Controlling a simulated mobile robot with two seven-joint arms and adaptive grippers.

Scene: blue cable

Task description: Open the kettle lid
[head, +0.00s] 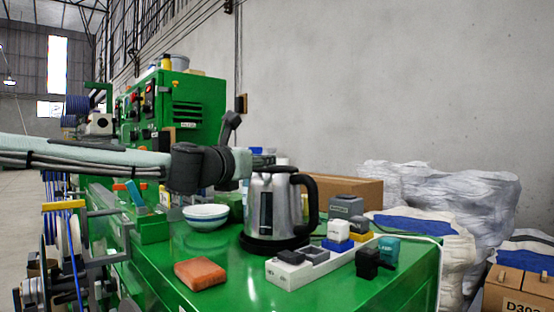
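A steel kettle (283,208) with a black handle (309,205) on its right side stands upright on a black base (276,242) on the green table. Its black top (274,170) looks level and closed, though the lid is seen nearly edge-on. My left arm comes in from the left at the height of the kettle's top. Its pale wrist part ends beside the kettle's upper left. My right gripper is not in view.
A bowl (206,217) and an orange block (200,274) lie left of the kettle. A white power strip (291,272) with several plugs lies in front and to the right. A cardboard box (352,190) stands behind. The green table's front area (240,292) is clear.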

